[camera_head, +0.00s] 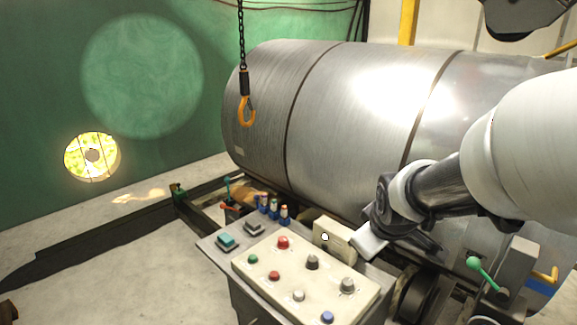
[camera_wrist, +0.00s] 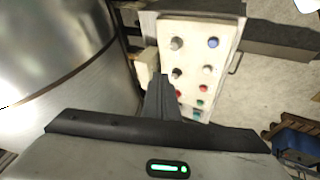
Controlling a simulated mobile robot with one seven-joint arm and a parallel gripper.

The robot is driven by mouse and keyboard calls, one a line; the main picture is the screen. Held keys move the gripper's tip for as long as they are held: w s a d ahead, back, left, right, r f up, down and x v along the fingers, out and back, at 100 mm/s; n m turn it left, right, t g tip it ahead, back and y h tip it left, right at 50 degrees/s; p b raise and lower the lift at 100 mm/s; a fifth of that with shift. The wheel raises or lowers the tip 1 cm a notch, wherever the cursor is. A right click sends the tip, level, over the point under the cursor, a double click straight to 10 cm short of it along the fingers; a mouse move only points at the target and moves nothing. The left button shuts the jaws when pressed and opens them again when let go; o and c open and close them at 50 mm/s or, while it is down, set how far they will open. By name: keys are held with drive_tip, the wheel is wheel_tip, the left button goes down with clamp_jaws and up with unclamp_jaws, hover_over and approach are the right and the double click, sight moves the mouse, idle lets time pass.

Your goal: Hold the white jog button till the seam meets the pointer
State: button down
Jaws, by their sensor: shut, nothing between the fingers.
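A small cream box (camera_head: 343,231) at the back edge of the control panel carries a round white button (camera_head: 325,237) on its front face. A paler knob (camera_head: 299,295) sits among the panel's controls. My gripper (camera_head: 360,252) is shut and empty, just right of the box; I cannot tell whether it touches the box. In the wrist view its shut fingers (camera_wrist: 160,90) point at the panel, and the box (camera_wrist: 146,68) is partly hidden left of them. The big steel drum (camera_head: 345,100) has dark seam bands (camera_head: 292,120). I cannot make out the pointer.
The cream control panel (camera_head: 262,277) holds several red, green, grey and blue controls. A chain with an orange hook (camera_head: 246,110) hangs before the drum. A green-knobbed lever (camera_head: 480,270) stands at right. Open floor (camera_head: 120,260) lies at left.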

drive_tip(key=w+a+f+n+y, duration=0.2)
drive_tip(key=w+a+f+n, duration=0.2)
drive_tip(key=w+a+f, duration=0.3)
drive_tip(key=n+t+y+p, duration=0.1)
drive_tip(key=n+y, duration=0.2)
hover_over(301, 295)
wheel_tip(301, 295, down, 6)
drive_tip(key=shift+f, duration=0.15)
wheel_tip(301, 295, down, 8)
drive_tip(key=b, duration=0.6)
drive_tip(key=shift+f+b, duration=0.4)
drive_tip(key=shift+b, duration=0.25)
drive_tip(key=shift+s+f, duration=0.1)
idle(0.5)
drive_tip(key=shift+f+b, duration=0.35)
drive_tip(key=shift+b, duration=0.2)
drive_tip(key=shift+f+b, duration=0.5)
drive_tip(key=shift+b, duration=0.05)
idle(2.9)
